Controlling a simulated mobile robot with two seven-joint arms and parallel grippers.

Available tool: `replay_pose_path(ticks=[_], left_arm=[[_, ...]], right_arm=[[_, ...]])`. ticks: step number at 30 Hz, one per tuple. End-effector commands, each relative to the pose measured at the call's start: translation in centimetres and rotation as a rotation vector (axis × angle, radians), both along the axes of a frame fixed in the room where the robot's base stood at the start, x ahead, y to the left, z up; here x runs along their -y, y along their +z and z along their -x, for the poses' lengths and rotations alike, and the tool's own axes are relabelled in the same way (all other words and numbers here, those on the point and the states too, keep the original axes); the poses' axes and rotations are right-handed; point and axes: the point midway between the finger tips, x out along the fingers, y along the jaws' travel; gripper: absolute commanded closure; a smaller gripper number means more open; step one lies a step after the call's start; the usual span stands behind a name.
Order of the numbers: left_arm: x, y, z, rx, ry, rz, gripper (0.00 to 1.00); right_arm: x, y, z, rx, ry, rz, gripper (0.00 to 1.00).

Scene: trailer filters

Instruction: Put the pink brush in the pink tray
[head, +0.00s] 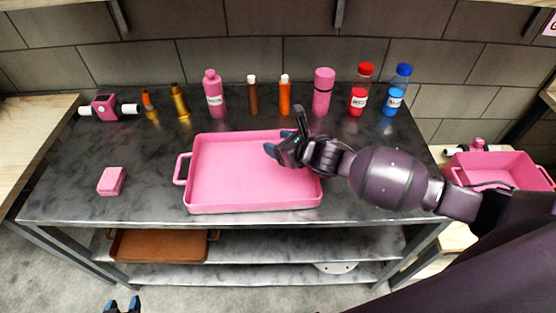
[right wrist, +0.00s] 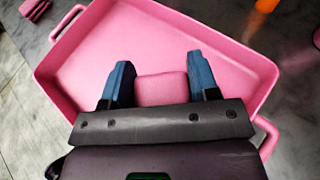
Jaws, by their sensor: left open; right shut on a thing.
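The pink tray (head: 255,170) sits on the dark marbled tabletop and looks empty in the head view. My right gripper (head: 281,151) is over the tray's right part, its blue fingers pointing left. The right wrist view shows these fingers (right wrist: 159,85) shut on a pink block-like thing, which I take to be the pink brush (right wrist: 160,89). Only part of it shows, and the head view hides it. The tray (right wrist: 115,50) lies beneath it in the wrist view; I cannot tell whether they touch. My left gripper (head: 122,306) is open at the bottom edge, away from the table.
A pink block (head: 111,181) lies left of the tray. Several bottles, such as a red one (head: 361,90) and a blue one (head: 396,92), stand along the back. A pink bin (head: 505,168) is at right. A brown tray (head: 160,246) is on the shelf below.

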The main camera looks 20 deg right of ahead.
Motion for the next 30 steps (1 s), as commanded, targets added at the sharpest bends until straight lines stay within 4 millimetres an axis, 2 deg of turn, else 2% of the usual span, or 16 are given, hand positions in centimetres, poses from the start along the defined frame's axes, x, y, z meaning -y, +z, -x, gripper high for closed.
replay_pose_path(ticks=[3,11,18,30], left_arm=[[0.0,-0.4,0.2,-0.006,0.001,-0.001,0.57],[-0.1,-0.6,0.3,-0.007,0.001,-0.001,0.57],[-0.1,-1.2,0.2,-0.009,0.000,-0.001,0.57],[0.0,-1.2,-0.1,-0.003,-0.002,-0.001,0.57]], right_arm=[[0.0,-1.8,0.0,-0.002,-0.001,-0.001,0.68],[0.0,-3.2,0.0,0.000,0.000,-0.001,0.68],[-0.1,-6.4,0.0,-0.003,-0.001,-0.003,0.68],[0.0,-6.9,0.0,0.000,0.000,0.000,0.68]])
